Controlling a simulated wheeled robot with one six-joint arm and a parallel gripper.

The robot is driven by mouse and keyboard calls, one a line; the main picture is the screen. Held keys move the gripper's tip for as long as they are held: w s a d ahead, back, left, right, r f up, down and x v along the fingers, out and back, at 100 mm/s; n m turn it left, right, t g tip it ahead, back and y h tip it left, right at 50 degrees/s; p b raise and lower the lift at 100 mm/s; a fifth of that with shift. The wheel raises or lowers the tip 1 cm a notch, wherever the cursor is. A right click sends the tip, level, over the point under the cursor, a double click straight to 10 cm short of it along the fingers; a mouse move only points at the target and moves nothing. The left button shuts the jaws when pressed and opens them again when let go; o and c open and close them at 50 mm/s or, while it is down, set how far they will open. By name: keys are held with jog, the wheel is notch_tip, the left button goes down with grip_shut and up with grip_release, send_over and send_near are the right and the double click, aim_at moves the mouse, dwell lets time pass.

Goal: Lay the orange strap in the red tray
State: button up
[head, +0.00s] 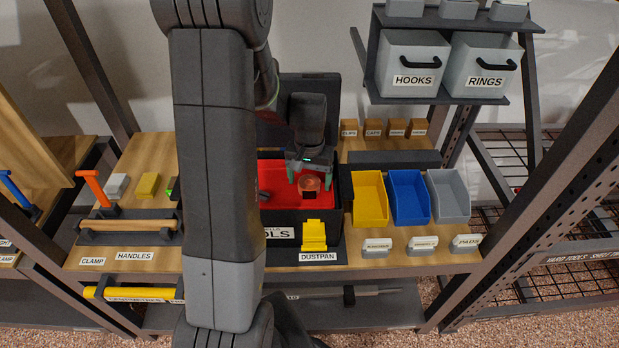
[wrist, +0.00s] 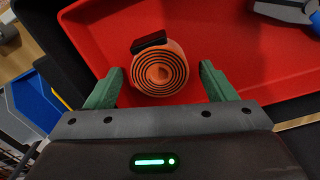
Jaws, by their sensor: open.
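The orange strap (wrist: 158,75) is rolled in a coil with a black buckle on its outer edge. It lies in the red tray (wrist: 225,48), and in the head view the coil (head: 309,183) shows at the right part of the red tray (head: 280,186). My gripper (wrist: 160,82) is open, with one green finger on each side of the coil and gaps beside it in the wrist view. In the head view my gripper (head: 310,178) is over the tray, pointing down. My arm hides the left part of the tray.
Yellow (head: 369,200), blue (head: 408,198) and grey bins (head: 448,196) stand right of the toolchest. A yellow dustpan (head: 314,234) hangs at its front. The tray floor around the coil looks clear.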

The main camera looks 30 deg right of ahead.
aim_at(310, 181)
notch_tip(310, 181, up, 12)
dwell(0.4)
